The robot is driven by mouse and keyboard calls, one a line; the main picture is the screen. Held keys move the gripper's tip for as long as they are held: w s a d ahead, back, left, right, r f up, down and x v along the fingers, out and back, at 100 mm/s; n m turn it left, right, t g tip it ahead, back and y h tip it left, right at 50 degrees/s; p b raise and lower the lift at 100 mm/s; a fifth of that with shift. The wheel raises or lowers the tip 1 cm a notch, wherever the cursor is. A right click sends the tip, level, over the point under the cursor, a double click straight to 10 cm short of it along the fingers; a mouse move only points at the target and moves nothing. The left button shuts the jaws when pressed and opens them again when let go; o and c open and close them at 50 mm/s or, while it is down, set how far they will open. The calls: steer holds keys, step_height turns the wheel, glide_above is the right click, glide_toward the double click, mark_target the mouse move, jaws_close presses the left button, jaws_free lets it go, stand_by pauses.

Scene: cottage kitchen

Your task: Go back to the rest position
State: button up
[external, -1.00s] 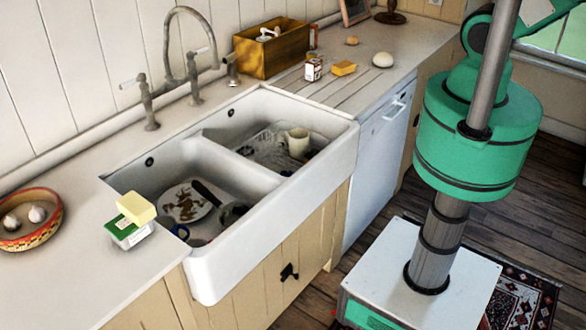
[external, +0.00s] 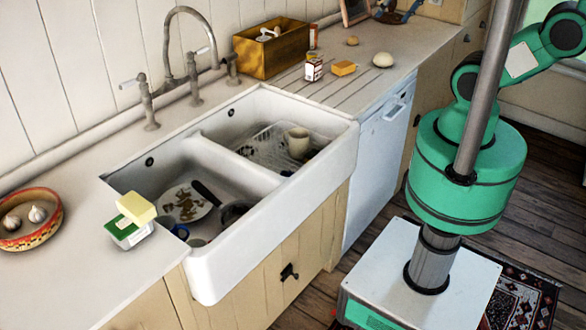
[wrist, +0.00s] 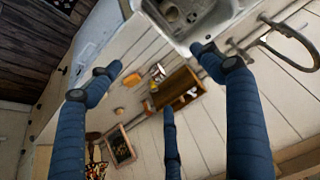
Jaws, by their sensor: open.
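My gripper (wrist: 160,65) has blue fingers spread wide apart, with nothing between them, in the wrist view. In the external view most of my arm shows at the right, above its base. A small blue shape at the top edge beside the dark stand may be part of my gripper, but it is too small to tell. In the wrist view the gripper hangs over the counter scene, which appears turned around, with the sink (wrist: 188,14) at the top and the wooden box (wrist: 180,84) beyond the fingers.
The double sink (external: 270,183) holds dishes. A bowl (external: 30,236) and stacked sponge (external: 136,208) are at left. Floor is open at right.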

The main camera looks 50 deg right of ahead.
step_height(320, 180, down, 2)
steer(key=shift+b, duration=0.6)
